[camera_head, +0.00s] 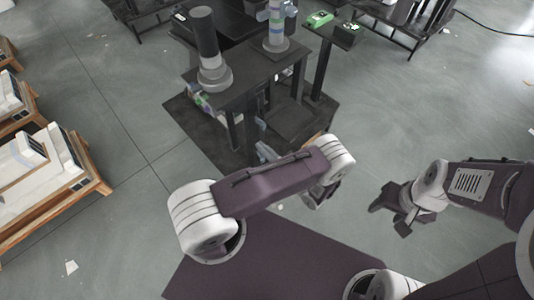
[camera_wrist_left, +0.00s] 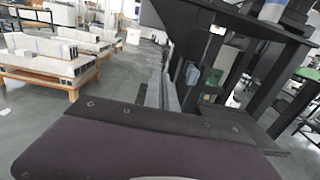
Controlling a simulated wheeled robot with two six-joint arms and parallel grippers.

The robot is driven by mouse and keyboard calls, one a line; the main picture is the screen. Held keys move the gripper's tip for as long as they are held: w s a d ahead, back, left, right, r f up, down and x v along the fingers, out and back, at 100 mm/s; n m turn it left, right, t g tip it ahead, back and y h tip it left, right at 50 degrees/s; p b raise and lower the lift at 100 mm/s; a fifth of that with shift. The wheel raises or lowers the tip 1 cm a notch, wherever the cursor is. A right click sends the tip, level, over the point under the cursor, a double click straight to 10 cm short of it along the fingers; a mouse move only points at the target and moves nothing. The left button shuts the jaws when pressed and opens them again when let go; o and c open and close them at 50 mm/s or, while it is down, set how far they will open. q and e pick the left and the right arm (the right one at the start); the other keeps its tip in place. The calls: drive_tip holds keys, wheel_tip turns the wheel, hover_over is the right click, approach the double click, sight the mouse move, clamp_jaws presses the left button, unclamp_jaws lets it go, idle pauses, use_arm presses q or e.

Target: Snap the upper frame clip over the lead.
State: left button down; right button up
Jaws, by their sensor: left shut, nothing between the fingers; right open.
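A dark workstation frame (camera_head: 245,85) carries a black-and-grey column (camera_head: 208,50) and a pale column with coloured bands (camera_head: 276,25). Its dark posts and top also show in the left wrist view (camera_wrist_left: 235,22). A small blue-grey part (camera_head: 265,151) shows low at the frame's near side, partly behind my left arm. I cannot single out the upper clip or the lead. My left gripper (camera_head: 314,198) is shut and empty, mostly hidden below its wrist, short of the frame. My right gripper (camera_head: 389,207) is open and empty over bare floor, right of the left one.
Low wooden benches with white blocks (camera_head: 38,170) stand at the left; they also show in the left wrist view (camera_wrist_left: 45,68). A green item (camera_head: 319,18) lies on a dark stand at the back. Grey floor (camera_head: 440,110) is free to the right.

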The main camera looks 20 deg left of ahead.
sight(265, 127)
use_arm(q)
drive_tip(key=w+x, duration=0.1)
drive_tip(key=x, duration=0.6)
drive_tip(key=shift+w, duration=0.25)
drive_tip(key=shift+d+f+b, duration=0.1)
drive_tip(key=shift+b, duration=0.2)
drive_tip(key=shift+w+d+b, duration=0.35)
drive_tip(key=shift+w+b, duration=0.3)
drive_tip(key=shift+w, duration=0.2)
drive_tip(key=shift+w+d+b, duration=0.35)
drive_tip(key=shift+w+b, duration=0.35)
drive_tip(key=shift+w, duration=0.15)
drive_tip(key=shift+w+d+b, duration=0.35)
drive_tip(key=shift+w+b, duration=0.3)
drive_tip(key=shift+w, duration=0.2)
drive_tip(key=shift+v, duration=2.3)
drive_tip(key=w+b, duration=0.1)
drive_tip(key=w+d+b, duration=0.1)
drive_tip(key=b, duration=0.1)
drive_tip(key=shift+w, duration=0.3)
